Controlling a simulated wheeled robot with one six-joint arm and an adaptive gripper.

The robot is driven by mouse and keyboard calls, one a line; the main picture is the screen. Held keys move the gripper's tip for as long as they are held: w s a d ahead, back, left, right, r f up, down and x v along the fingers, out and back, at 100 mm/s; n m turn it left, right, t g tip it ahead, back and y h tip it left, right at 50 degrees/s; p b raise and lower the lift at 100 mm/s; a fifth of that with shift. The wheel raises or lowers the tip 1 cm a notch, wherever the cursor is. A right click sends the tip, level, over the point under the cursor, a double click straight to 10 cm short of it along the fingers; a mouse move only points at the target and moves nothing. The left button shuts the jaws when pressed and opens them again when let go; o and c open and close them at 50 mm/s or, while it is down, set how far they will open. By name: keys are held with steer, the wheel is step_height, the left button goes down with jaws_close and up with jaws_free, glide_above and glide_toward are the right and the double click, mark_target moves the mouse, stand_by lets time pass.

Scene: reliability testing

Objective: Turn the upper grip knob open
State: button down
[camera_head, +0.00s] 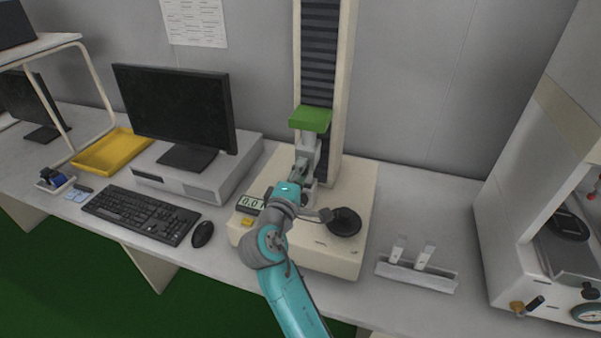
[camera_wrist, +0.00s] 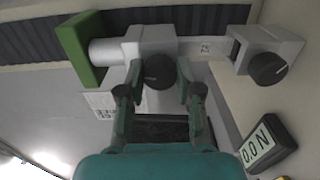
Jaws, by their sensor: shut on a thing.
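In the wrist view, the upper grip (camera_wrist: 150,42) is a light grey metal block joined to a green block (camera_wrist: 80,50). Its round black knob (camera_wrist: 162,72) carries a small light mark and lies between the fingers of my gripper (camera_wrist: 159,76), which is shut on it. The lower grip (camera_wrist: 262,40) is at the right, with a similar black knob (camera_wrist: 268,68), apart from my gripper. In the head view, the green block (camera_head: 310,119) sits atop the upper grip on the tester's column; my arm hides the knob and much of the lower grip.
The tester's cream base (camera_head: 300,258) carries a digital display (camera_head: 250,204) and a black disc (camera_head: 345,222). A specimen holder (camera_head: 415,277) stands right. A monitor (camera_head: 175,108), keyboard (camera_head: 140,214) and mouse (camera_head: 202,234) are left. A cream machine (camera_head: 510,220) stands far right.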

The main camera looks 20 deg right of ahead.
steer(key=shift+n, duration=1.1)
steer(key=c, duration=0.8)
jaws_free()
steer(key=shift+o, duration=0.2)
steer(key=shift+a, duration=0.1)
steer(key=v, duration=1.2)
steer(key=shift+f, duration=0.15)
